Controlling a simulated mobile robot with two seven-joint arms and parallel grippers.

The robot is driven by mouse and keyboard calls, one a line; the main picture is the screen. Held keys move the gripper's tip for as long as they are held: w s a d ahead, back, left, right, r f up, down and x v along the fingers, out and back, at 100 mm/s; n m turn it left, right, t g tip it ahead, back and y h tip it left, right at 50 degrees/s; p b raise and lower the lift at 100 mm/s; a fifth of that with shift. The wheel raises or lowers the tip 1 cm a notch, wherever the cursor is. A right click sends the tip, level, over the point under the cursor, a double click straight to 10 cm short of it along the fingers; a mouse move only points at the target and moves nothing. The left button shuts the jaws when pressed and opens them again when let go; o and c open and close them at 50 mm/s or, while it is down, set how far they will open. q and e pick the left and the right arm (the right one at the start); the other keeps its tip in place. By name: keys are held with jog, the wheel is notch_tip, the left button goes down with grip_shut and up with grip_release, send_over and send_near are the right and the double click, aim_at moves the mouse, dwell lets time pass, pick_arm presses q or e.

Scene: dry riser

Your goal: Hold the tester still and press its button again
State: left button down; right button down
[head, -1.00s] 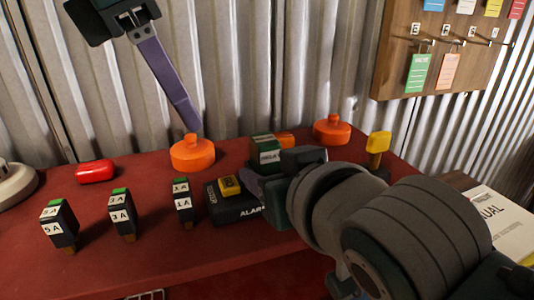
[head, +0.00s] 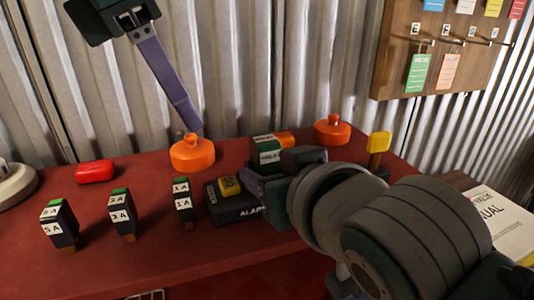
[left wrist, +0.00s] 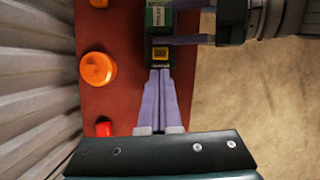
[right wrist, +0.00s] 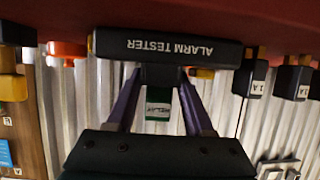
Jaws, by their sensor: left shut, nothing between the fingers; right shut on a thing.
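The alarm tester (head: 236,208) is a black box lying on the red table, with a yellow button (head: 229,185) on top. A green and black relay block (head: 264,149) stands at its right part. My left gripper (head: 195,128) is shut and empty, raised above the table. In the left wrist view its fingertips (left wrist: 160,74) appear just short of the yellow button (left wrist: 160,53), apart from it.
Orange round pieces (head: 192,153) (head: 332,129) stand behind the tester. Several small labelled blocks (head: 122,215) and a red piece (head: 95,171) are to the left. A yellow-topped piece (head: 379,142) stands on the right. A corrugated wall (head: 270,60) closes the back.

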aim_at(221, 187)
pick_arm(q)
jog(key=d+n+t+h, duration=0.1)
jog(key=n, duration=0.2)
jog(key=d+r+n+t+h, duration=0.1)
jog(key=n+h, duration=0.1)
jog(key=n, duration=0.1)
jog(key=w+n+h, duration=0.1)
jog(key=n, duration=0.2)
jog(key=shift+d+r+n+t, duration=0.4)
jog(key=shift+f, duration=4.45)
jog(key=shift+f, duration=0.4)
